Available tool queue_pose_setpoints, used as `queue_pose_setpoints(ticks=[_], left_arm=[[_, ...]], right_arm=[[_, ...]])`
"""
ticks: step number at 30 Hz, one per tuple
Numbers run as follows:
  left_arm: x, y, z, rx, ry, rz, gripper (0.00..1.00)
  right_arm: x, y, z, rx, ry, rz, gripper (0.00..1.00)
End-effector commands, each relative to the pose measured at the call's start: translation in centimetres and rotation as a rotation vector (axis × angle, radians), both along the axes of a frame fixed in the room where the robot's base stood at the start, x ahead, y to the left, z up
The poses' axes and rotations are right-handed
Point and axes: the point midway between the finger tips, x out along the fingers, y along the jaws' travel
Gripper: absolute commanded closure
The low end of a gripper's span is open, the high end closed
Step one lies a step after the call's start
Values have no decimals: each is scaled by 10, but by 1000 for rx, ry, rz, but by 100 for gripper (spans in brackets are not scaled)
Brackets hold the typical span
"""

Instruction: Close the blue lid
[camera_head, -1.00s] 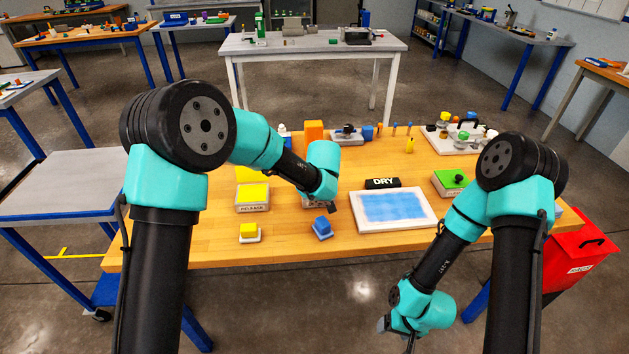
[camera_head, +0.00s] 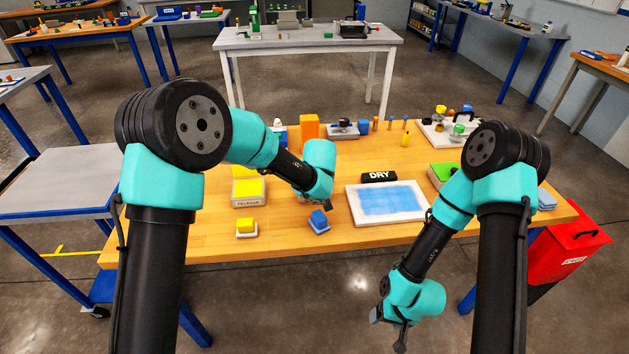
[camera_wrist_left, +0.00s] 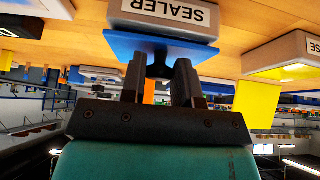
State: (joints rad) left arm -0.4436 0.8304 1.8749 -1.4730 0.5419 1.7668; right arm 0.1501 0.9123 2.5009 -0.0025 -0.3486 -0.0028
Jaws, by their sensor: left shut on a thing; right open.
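The blue lid (camera_wrist_left: 150,46) shows in the left wrist view, at an angle against the white box marked SEALER (camera_wrist_left: 185,16). My left gripper (camera_wrist_left: 162,75) is shut on the dark knob in the middle of the lid. How far the lid stands from the box rim is hard to tell. In the head view my left gripper (camera_head: 322,199) is over the table's middle and hides the lid and most of the box. My right gripper (camera_head: 388,330) is open and empty, low in front of the table's near edge.
A box marked RELEASE (camera_head: 249,201) with a raised yellow lid (camera_wrist_left: 256,103) stands beside the SEALER box. A yellow block (camera_head: 246,225) and a blue block (camera_head: 319,217) sit nearer.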

Motion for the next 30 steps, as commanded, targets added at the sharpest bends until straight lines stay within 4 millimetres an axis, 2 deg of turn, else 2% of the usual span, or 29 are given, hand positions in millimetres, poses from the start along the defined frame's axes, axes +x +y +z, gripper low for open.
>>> queue_pose_setpoints(ticks=[2,3,10,22,30], left_arm=[[-2,0,-4,1,8,-1,100],[-2,0,-4,1,8,-1,69],[-1,0,-2,1,4,0,47],[-4,0,6,0,1,-1,47],[-23,-2,40,-2,-1,-1,47]], right_arm=[[0,0,0,0,0,0,27],[0,0,0,0,0,0,27],[0,0,0,0,0,0,27],[0,0,0,0,0,0,27],[0,0,0,0,0,0,27]])
